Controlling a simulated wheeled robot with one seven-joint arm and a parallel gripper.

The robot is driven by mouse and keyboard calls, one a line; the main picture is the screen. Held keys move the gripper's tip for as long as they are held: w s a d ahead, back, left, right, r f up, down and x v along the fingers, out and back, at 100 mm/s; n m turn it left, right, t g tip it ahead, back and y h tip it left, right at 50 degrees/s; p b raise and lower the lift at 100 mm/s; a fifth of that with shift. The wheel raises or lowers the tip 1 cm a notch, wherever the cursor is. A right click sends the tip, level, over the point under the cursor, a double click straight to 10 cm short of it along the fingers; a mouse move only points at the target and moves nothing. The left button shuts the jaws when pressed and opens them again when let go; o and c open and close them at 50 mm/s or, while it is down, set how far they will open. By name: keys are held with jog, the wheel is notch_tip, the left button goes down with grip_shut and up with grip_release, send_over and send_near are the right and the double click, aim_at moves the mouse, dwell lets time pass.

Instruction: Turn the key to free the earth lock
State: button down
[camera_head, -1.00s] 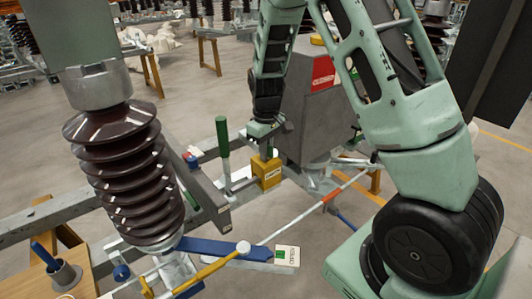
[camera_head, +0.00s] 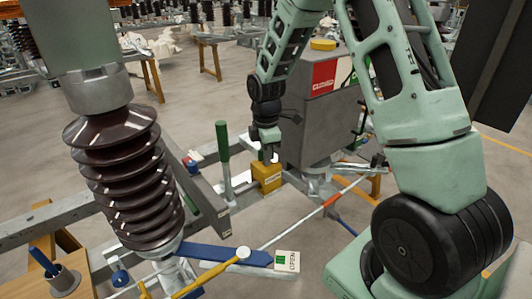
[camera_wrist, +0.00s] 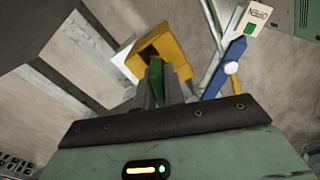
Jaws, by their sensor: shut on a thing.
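The earth lock is a yellow box (camera_head: 267,179) on the grey frame, in the middle of the head view; in the wrist view its yellow housing (camera_wrist: 170,42) lies just beyond my fingertips. My gripper (camera_head: 268,155) points down from above at the top of the box. In the wrist view my gripper (camera_wrist: 160,90) is shut on a green key (camera_wrist: 156,75), which stands between the fingers close to the yellow housing. How far the key sits in the lock is hidden.
A green upright handle (camera_head: 223,150) stands just left of the lock. A grey cabinet (camera_head: 318,120) is close on its right. A blue bar (camera_head: 225,252) with an OPEN card (camera_head: 287,261) and a brown ribbed insulator (camera_head: 125,180) are nearer.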

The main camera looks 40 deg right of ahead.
jog(key=n+p, duration=0.4)
jog(key=n, duration=0.2)
jog(key=shift+r, duration=0.2)
jog(key=shift+n, duration=0.5)
jog(key=shift+f, duration=0.2)
jog(key=c, duration=1.2)
grip_release()
jog(key=shift+o, duration=0.2)
jog(key=o, duration=0.6)
jog(key=shift+c, duration=0.2)
notch_tip(320, 180, up, 17)
jog(key=b, duration=0.2)
jog(key=shift+r, duration=0.2)
